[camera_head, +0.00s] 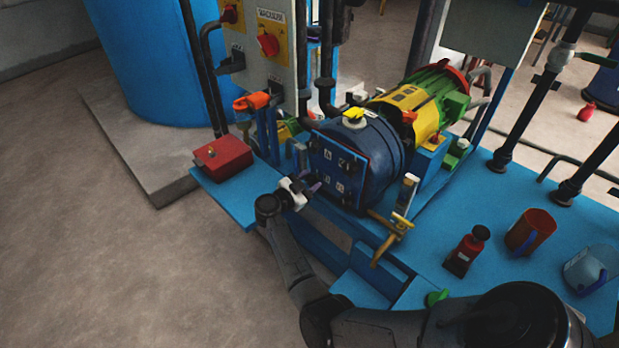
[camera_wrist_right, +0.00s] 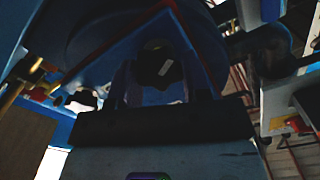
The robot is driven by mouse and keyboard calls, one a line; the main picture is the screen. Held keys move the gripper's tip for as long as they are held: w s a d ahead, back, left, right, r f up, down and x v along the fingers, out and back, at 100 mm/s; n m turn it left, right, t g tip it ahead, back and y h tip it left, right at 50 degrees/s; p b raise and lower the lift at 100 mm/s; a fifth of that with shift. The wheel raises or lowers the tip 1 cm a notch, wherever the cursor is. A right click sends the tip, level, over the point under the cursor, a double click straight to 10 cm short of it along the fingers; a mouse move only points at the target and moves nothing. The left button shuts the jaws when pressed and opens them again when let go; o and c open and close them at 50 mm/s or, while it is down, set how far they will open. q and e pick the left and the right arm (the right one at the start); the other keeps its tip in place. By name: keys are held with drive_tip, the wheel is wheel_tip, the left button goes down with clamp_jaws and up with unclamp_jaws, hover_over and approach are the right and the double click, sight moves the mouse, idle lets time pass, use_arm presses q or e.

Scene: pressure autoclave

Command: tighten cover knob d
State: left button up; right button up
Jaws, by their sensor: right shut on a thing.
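The blue square cover (camera_head: 334,170) closes the front of the blue autoclave drum (camera_head: 382,150). It has small white labels and dark knobs, too small to read surely. My right gripper (camera_head: 312,188) is at the cover's lower left corner, pointing at its face. In the right wrist view, a black cover knob (camera_wrist_right: 157,66) with a pale mark lies between the fingers of my right gripper (camera_wrist_right: 158,84), which is shut on it. I cannot read which letter this knob bears. Another dark knob (camera_wrist_right: 84,98) shows to the left. My left gripper is not in view.
A red box (camera_head: 222,157) sits on the blue bench left of the drum. A yellow handle (camera_head: 390,232) stands right of the cover.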

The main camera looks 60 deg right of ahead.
drive_tip(key=m, duration=0.5)
drive_tip(key=shift+s+f+m, duration=0.1)
drive_tip(key=shift+m, duration=0.2)
drive_tip(key=m, duration=0.3)
drive_tip(key=shift+f+m, duration=0.15)
drive_tip(key=shift+m, duration=0.15)
drive_tip(key=m+b, duration=0.1)
drive_tip(key=m, duration=0.1)
drive_tip(key=shift+f+m+b, duration=0.1)
drive_tip(key=shift+m+b, duration=0.2)
drive_tip(key=shift+m, duration=0.1)
drive_tip(key=m+b, duration=0.3)
drive_tip(key=m, duration=0.2)
drive_tip(key=shift+f, duration=0.2)
drive_tip(key=m+b, duration=0.4)
drive_tip(key=m, duration=0.2)
drive_tip(key=shift+b, duration=0.4)
drive_tip(key=shift+m+b, duration=0.3)
drive_tip(key=shift+m, duration=0.3)
